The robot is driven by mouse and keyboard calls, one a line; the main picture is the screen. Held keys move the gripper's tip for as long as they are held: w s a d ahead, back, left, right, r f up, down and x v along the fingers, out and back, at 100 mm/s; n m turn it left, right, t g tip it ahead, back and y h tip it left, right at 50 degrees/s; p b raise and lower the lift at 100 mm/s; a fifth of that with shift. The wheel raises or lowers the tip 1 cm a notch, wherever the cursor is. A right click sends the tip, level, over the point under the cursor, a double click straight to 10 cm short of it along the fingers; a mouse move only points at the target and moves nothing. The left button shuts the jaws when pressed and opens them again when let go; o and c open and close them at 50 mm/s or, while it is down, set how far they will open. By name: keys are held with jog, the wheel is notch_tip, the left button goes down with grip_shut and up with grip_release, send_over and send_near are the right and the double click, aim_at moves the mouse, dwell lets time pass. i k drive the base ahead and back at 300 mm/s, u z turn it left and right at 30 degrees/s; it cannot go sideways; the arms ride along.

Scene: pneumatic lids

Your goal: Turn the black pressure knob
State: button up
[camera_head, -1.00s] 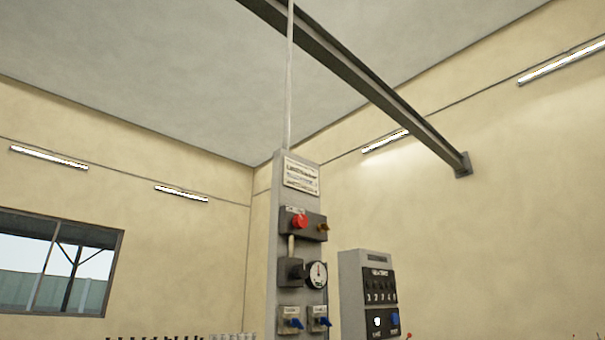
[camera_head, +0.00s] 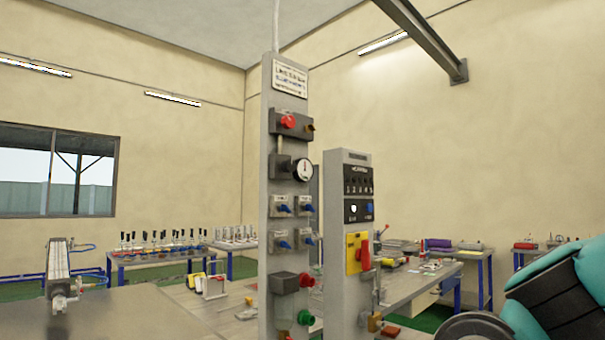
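A tall grey panel post (camera_head: 266,215) stands near the middle of the body camera view. It carries a red knob (camera_head: 288,121) on a dark block, and below that a dark block (camera_head: 281,168) beside a round white pressure gauge (camera_head: 303,169). Several blue valve handles sit lower down. Near the bottom are a dark box (camera_head: 284,283) with a red part and a green knob (camera_head: 305,317). I cannot clearly tell which dark part is the black pressure knob. My teal and black arm shows at the lower right, apart from the post. My gripper is not in view.
A shorter grey control box (camera_head: 336,230) stands right of the post, with a yellow plate and red handle (camera_head: 365,254). Workbenches with tools line the back. A grey surface (camera_head: 130,315) with a metal cylinder device (camera_head: 58,275) lies at left.

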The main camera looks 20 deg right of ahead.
aim_at(289, 165)
jog(key=z, duration=0.4)
jog(key=i, duration=0.95)
jog(key=u, duration=0.35)
